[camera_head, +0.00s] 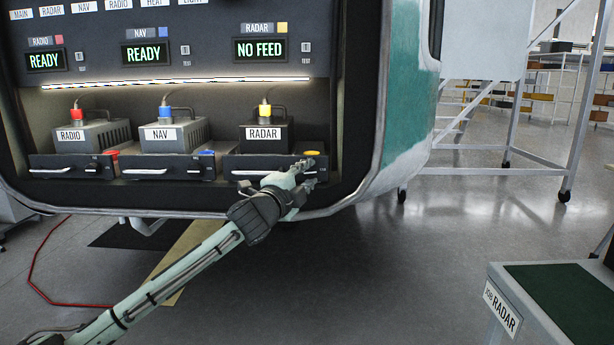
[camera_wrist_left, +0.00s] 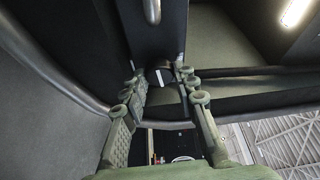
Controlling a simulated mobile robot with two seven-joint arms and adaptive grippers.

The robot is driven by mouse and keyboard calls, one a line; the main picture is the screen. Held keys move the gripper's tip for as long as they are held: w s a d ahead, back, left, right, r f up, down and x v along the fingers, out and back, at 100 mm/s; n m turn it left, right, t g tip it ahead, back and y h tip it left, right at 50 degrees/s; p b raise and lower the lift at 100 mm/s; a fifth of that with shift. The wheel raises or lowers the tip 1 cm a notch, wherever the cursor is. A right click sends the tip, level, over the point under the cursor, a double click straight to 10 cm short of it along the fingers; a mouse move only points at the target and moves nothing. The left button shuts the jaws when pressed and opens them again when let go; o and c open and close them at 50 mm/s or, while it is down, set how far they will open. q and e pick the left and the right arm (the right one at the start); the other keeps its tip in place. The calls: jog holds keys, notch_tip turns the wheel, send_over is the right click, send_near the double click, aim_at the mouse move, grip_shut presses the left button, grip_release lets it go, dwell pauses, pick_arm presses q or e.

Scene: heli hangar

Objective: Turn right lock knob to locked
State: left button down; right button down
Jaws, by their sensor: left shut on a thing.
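The radar tray (camera_head: 238,168) is the right one of three trays in the dark bay, with a black box labelled RADAR (camera_head: 267,135) on it. A yellow round part (camera_head: 311,153) shows at its right front corner. My left gripper (camera_head: 309,173) is at that corner, just below the yellow part. In the left wrist view my left gripper (camera_wrist_left: 162,80) has its fingers on both sides of a small dark piece with a white mark, which I take as the right lock knob (camera_wrist_left: 164,76). The fingers hide most of the knob, so its turn angle is unclear. My right gripper is not in view.
The radar display (camera_head: 260,49) reads NO FEED; the radio and nav displays read READY. The nav tray (camera_head: 165,171) and radio tray (camera_head: 68,171) sit to the left. A cart labelled RADAR (camera_head: 502,308) stands at lower right. The floor between is clear.

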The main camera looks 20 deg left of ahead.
pick_arm(q)
jog(key=shift+m, duration=0.6)
jog(key=c, duration=1.2)
grip_release()
jog(key=shift+s, duration=0.1)
jog(key=s+a, duration=0.1)
jog(key=s, duration=1)
jog(key=shift+s+a, duration=0.2)
jog(key=shift+s, duration=0.2)
